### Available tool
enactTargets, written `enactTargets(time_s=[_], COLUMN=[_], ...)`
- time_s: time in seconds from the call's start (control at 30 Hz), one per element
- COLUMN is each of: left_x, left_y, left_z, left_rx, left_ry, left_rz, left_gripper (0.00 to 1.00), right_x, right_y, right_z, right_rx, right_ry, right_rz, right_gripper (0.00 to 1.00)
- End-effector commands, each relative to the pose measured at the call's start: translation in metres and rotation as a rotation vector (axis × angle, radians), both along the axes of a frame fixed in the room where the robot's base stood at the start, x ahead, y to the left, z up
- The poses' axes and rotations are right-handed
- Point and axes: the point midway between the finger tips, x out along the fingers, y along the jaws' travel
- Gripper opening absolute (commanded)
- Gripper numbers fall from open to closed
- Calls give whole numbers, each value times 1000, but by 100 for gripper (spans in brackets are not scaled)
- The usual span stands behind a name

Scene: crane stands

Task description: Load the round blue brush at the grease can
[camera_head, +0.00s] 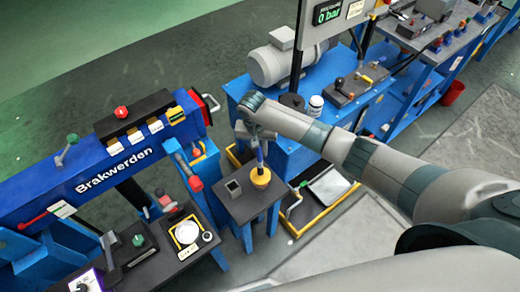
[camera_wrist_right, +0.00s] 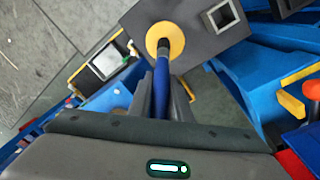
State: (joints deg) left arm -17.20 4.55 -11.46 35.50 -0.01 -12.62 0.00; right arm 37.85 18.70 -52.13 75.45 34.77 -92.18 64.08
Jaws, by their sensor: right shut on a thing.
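The round blue brush (camera_head: 260,154) has a blue handle, which also shows in the right wrist view (camera_wrist_right: 161,92). My right gripper (camera_head: 247,132) is shut on the handle; its grey fingers (camera_wrist_right: 160,88) lie either side of it. The brush points down at the yellow grease can (camera_head: 261,180), seen as a yellow disc in the right wrist view (camera_wrist_right: 175,36). The brush's lower end meets the can's top in both views; how deep it sits, I cannot tell. The can stands on a small dark table (camera_head: 238,207). My left gripper is not in view.
A small square grey container (camera_head: 233,187) stands on the same table, left of the can. The blue Brakwerden machine (camera_head: 120,160) is at the left. A blue bench with a grey motor (camera_head: 275,64) is behind. A yellow-edged tray (camera_head: 328,186) lies to the right.

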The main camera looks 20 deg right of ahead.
Motion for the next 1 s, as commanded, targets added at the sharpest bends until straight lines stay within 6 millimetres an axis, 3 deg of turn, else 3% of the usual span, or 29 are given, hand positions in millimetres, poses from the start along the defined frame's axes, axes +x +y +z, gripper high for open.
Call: enactTargets(time_s=[1.0], left_x=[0], left_y=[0], left_z=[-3], left_rx=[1], left_ry=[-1], left_rz=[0], left_gripper=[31], right_x=[0], right_y=[0], right_z=[-9], right_rx=[0], right_ry=[0], right_rz=[-1], right_gripper=[0])
